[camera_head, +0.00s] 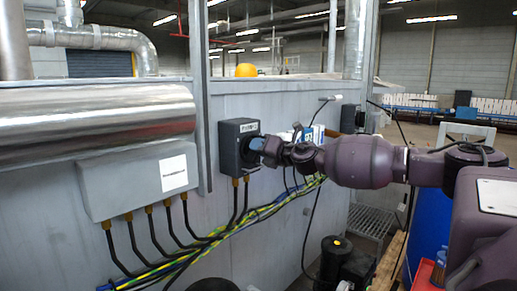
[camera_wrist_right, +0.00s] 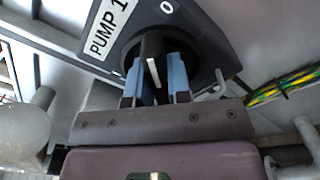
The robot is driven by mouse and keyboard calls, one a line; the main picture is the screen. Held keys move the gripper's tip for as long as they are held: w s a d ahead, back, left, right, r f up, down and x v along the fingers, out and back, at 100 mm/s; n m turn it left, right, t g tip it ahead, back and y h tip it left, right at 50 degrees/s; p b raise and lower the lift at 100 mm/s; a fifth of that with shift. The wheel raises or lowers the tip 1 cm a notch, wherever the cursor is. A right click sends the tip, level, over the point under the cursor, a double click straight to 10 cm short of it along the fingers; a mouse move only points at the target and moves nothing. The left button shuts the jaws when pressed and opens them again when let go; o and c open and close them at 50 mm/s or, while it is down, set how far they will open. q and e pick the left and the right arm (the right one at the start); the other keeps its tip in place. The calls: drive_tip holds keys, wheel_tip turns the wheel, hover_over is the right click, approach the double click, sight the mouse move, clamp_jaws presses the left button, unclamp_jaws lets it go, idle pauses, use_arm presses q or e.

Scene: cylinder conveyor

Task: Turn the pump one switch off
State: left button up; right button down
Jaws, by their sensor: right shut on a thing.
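The pump one switch is a dark grey box (camera_head: 229,133) on the grey panel, with a white label at its top in the head view. In the right wrist view its label (camera_wrist_right: 110,27) reads "PUMP 1", and a "0" mark (camera_wrist_right: 167,7) shows on the housing. Its black knob (camera_wrist_right: 152,45) has a white line on it. My right gripper (camera_head: 262,146) reaches in from the right. Its blue fingers, clear in the wrist view (camera_wrist_right: 154,76), are shut on both sides of the knob. Any other position mark is hidden. My left gripper is not in view.
A light grey junction box (camera_head: 137,178) is left of the switch, under a shiny metal pipe (camera_head: 95,118). Yellow-green and blue cables (camera_head: 265,212) run below. A blue barrel (camera_head: 428,232) stands at the right. A second dark box (camera_head: 348,119) is further right on the panel.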

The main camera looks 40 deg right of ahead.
drive_tip(key=m+p, duration=0.1)
drive_tip(key=m, duration=0.2)
drive_tip(key=shift+d, duration=0.1)
drive_tip(key=m+p, duration=0.2)
drive_tip(key=m, duration=0.1)
drive_tip(key=shift+f, duration=0.15)
drive_tip(key=shift+d+f+m+p, duration=0.1)
drive_tip(key=shift+m+p, duration=0.95)
drive_tip(key=shift+m, duration=0.65)
drive_tip(key=shift+f+m, duration=0.1)
drive_tip(key=shift+m, duration=0.2)
drive_tip(key=c, duration=1.1)
unclamp_jaws()
drive_tip(key=shift+o, duration=0.2)
